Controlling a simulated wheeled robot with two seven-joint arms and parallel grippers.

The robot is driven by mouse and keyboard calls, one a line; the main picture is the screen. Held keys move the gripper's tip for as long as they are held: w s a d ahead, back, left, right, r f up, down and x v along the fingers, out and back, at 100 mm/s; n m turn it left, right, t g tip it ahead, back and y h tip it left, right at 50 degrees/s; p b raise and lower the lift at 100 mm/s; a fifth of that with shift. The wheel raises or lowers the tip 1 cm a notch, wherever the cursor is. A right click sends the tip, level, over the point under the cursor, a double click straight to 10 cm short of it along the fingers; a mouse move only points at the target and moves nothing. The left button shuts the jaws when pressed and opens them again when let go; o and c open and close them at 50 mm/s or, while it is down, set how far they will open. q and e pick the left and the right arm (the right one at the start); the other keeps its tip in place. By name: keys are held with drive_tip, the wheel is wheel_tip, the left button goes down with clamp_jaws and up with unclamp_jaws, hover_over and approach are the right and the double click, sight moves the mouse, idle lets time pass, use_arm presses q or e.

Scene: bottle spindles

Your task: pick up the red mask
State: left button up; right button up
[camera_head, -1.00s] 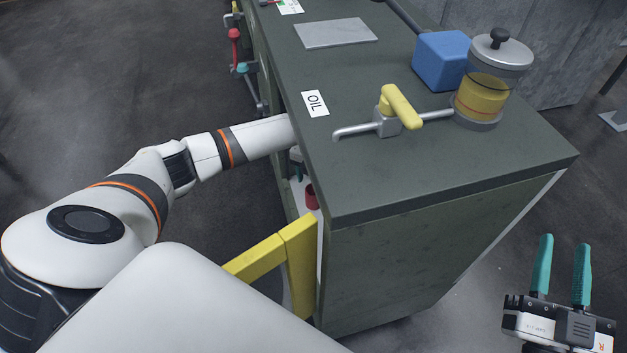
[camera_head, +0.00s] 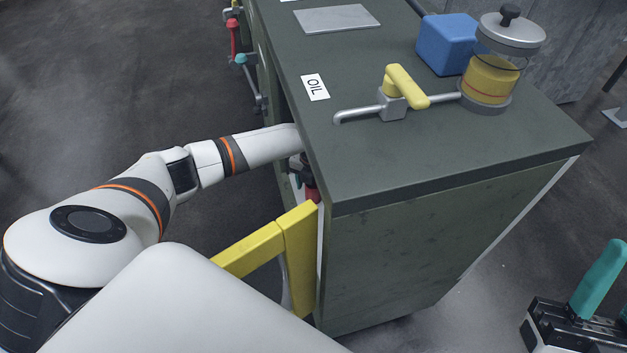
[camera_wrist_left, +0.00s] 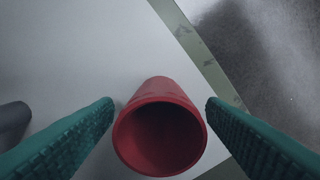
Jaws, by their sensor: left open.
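The red mask (camera_wrist_left: 160,135) looks like a hollow red cup with a round dark opening facing the left wrist camera. In the left wrist view it sits on a pale surface between the two teal fingers of my left gripper (camera_wrist_left: 160,108), with a small gap on each side. My left gripper is open. In the head view only a bit of the red mask (camera_head: 312,194) shows inside the cabinet's side opening, and my left gripper there is mostly hidden by the cabinet top. My right gripper (camera_head: 603,283) is at the lower right, fingers apart and empty, partly cut off.
The dark green cabinet (camera_head: 420,165) has a yellow door frame (camera_head: 300,260) by the opening. On top are an OIL label (camera_head: 315,87), a yellow-handled valve (camera_head: 405,85), an oil jar (camera_head: 490,75) and a blue box (camera_head: 445,45). A grey cylinder (camera_wrist_left: 12,116) lies left of the mask.

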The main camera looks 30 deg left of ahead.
use_arm(q)
drive_tip(key=shift+c, duration=0.5)
drive_tip(key=c, duration=1)
drive_tip(key=shift+o, duration=0.2)
drive_tip(key=shift+r, duration=0.1)
